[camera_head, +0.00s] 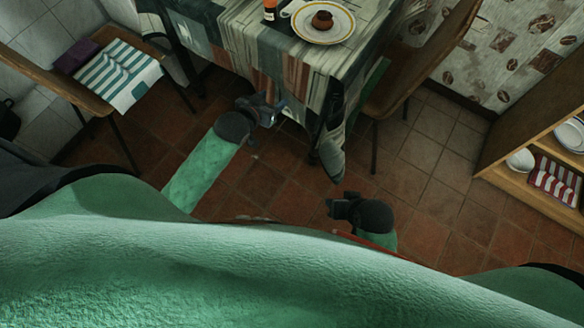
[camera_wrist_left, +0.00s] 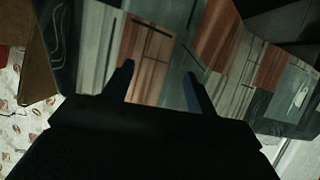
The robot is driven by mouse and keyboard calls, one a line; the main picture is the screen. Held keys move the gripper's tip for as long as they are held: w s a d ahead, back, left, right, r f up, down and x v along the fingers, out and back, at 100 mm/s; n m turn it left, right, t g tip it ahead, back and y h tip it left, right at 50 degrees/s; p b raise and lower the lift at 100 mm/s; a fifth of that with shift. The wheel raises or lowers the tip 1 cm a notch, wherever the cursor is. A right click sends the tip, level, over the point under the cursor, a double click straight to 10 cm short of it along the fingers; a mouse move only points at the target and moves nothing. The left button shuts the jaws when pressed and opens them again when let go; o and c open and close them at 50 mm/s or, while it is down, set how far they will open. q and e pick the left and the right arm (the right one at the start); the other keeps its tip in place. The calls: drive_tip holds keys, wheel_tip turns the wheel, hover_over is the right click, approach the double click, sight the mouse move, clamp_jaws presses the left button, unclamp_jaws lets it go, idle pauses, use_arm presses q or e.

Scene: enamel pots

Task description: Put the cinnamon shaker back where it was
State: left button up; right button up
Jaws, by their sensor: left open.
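A small bottle (camera_head: 269,10) with an orange label stands at the top edge of the head view, on the cloth-covered table (camera_head: 255,38). It may be the cinnamon shaker; its label is too small to read and its top is cut off. My left gripper (camera_head: 270,102) is low beside the hanging tablecloth, below the table top and apart from the bottle. In the left wrist view its two fingers (camera_wrist_left: 160,80) are spread and empty, facing the patterned cloth. My right gripper (camera_head: 334,208) is low over the floor; its jaws are too small and dark to read.
A plate (camera_head: 323,21) with a small brown pot (camera_head: 322,20) stands right of the bottle. Chairs flank the table; the left one holds a striped cloth (camera_head: 118,73). A wooden shelf (camera_head: 540,190) with dishes stands at the right. Tiled floor (camera_head: 430,170) lies open between.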

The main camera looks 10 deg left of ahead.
use_arm(q)
drive_tip(key=s+d+f+g, duration=0.2)
drive_tip(key=s+d, duration=0.2)
drive_tip(key=s, duration=0.4)
drive_tip(key=s+d+f+g, duration=0.3)
drive_tip(key=s+d, duration=0.1)
drive_tip(key=s, duration=0.3)
drive_tip(key=s+d+f+g, duration=0.2)
drive_tip(key=s+d+f, duration=0.1)
drive_tip(key=s, duration=0.5)
drive_tip(key=shift+s+d+g, duration=0.35)
drive_tip(key=shift+d+g, duration=0.05)
drive_tip(key=shift+d, duration=0.15)
use_arm(e)
drive_tip(key=shift+s+f, duration=0.1)
use_arm(q)
drive_tip(key=s+a+r+g+y+p, duration=0.1)
drive_tip(key=s+a+r+g+p, duration=0.1)
drive_tip(key=a+r+p, duration=0.3)
wheel_tip(320, 180, up, 5)
drive_tip(key=shift+s+a+f+y+p, duration=0.2)
drive_tip(key=shift+s+a+y+p, duration=0.2)
drive_tip(key=shift+a, duration=0.7)
use_arm(e)
drive_tip(key=s+d+r+g+h, duration=0.2)
drive_tip(key=d+r, duration=0.5)
drive_tip(key=r, duration=0.2)
drive_tip(key=shift+s+d+r, duration=0.15)
drive_tip(key=shift+s+r, duration=0.15)
drive_tip(key=shift+r, duration=0.1)
